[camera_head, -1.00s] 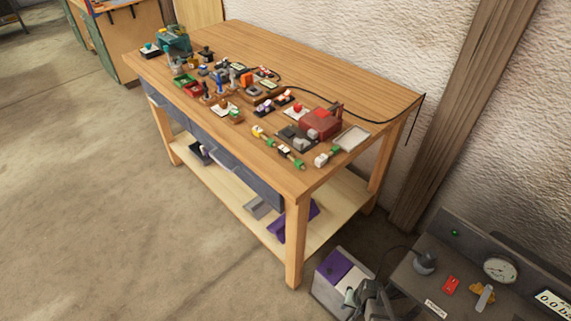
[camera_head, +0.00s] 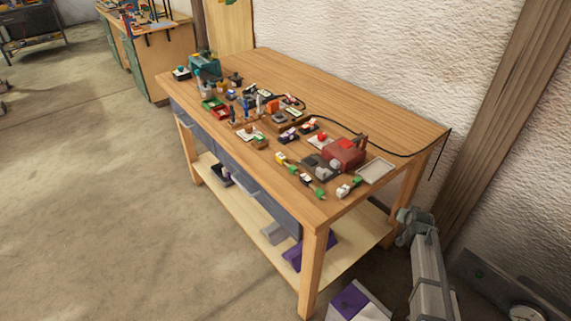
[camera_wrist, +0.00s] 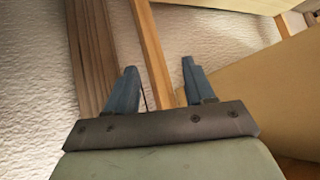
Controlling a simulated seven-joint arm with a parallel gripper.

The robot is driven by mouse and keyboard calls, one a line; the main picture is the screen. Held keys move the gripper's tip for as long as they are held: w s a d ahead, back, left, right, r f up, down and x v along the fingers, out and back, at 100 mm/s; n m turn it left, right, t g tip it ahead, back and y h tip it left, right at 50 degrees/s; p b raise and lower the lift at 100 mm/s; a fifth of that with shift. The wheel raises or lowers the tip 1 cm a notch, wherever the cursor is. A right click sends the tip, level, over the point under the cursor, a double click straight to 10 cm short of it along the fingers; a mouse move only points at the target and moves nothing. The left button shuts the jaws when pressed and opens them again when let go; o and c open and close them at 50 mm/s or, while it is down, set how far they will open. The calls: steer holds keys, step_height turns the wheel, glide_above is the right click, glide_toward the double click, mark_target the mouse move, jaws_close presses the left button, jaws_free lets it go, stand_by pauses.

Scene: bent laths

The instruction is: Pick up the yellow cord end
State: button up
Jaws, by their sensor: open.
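A small yellow piece (camera_head: 281,159), which looks like the yellow cord end, lies near the front edge of the wooden workbench (camera_head: 370,110) in the head view. White, dark and green-ended pieces (camera_head: 320,193) lie in a row beside it toward the near corner. My gripper (camera_wrist: 158,68) shows in the wrist view with two blue-grey fingers apart and nothing between them. It faces a wooden post, a bench leg and the pale wall. The yellow piece is not in the wrist view. In the head view my arm is at the lower right, off the bench.
A red machine (camera_head: 345,153) and a pale tray (camera_head: 375,171) stand near the bench's right end. A black cable (camera_head: 360,134) runs along the back and hangs over the right edge. Several small parts and bins crowd the left. The bench's back strip is mostly clear.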

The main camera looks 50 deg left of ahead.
steer(key=w+a+r+t+y, duration=0.1)
steer(key=w+r+t, duration=0.1)
steer(key=w+r, duration=0.55)
steer(key=w+a+r+t, duration=0.15)
steer(key=w+r, duration=0.35)
steer(key=r, duration=0.5)
steer(key=w+a+r+n+t+y, duration=0.1)
steer(key=a+r, duration=0.3)
steer(key=r, duration=0.4)
steer(key=w+a+r+t+y, duration=0.1)
steer(key=w+a+r, duration=0.15)
steer(key=r, duration=0.45)
steer(key=s+a+n+g+h, duration=0.15)
steer(key=s+a+g, duration=0.25)
steer(key=s+a, duration=0.4)
steer(key=n+g+h, duration=0.7)
steer(key=n+g, duration=0.2)
steer(key=n, duration=0.1)
glide_toward(283, 158)
step_height(283, 158, down, 9)
steer(key=shift+s+f, duration=0.1)
steer(key=shift+f, duration=0.05)
